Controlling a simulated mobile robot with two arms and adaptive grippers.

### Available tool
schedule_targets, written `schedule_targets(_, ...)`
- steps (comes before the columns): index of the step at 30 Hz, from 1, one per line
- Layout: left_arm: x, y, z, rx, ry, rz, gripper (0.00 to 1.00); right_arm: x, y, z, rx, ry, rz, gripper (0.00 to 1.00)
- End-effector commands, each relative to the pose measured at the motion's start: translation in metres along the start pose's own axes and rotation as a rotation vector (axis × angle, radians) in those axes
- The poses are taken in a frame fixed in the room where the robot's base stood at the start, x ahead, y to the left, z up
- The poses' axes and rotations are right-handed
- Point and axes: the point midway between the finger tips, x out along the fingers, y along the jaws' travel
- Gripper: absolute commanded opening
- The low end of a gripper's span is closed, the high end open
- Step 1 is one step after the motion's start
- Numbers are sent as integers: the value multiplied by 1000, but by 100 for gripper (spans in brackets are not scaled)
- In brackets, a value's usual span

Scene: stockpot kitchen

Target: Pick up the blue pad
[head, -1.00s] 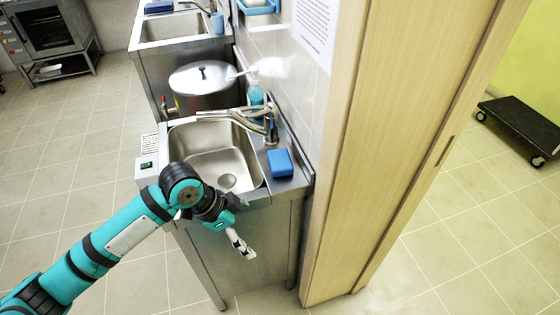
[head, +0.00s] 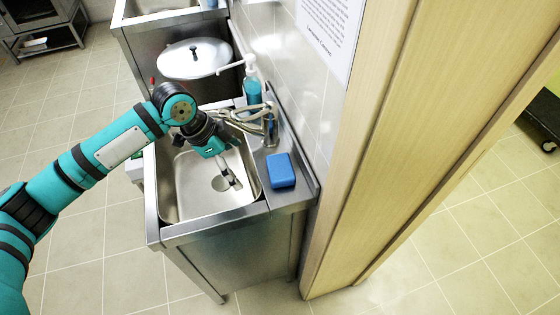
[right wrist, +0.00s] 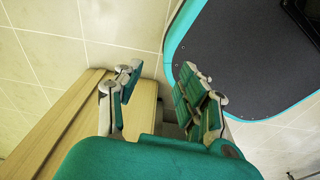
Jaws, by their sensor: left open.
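The blue pad (head: 281,170) lies flat on the steel ledge at the right of the sink, by the wall. My left gripper (head: 233,180) is open and empty above the sink basin, to the left of the pad and apart from it. It points down and to the right, and its fingertips look small in this view. My right gripper (right wrist: 160,88) shows in the right wrist view with a gap between its fingers and nothing in it. The pad does not show in that view.
The sink basin (head: 192,190) is under my left gripper. The faucet (head: 268,125) and a soap bottle (head: 252,85) stand behind the pad. A lidded pot (head: 195,60) is farther back. A wooden door frame (head: 385,130) rises close to the pad's right.

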Motion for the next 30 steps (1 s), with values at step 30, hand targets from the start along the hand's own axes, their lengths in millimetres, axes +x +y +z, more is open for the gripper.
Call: schedule_targets(30,84,0,-86,0,0,-1,100,-28,0,14,0,-24,-1,40)
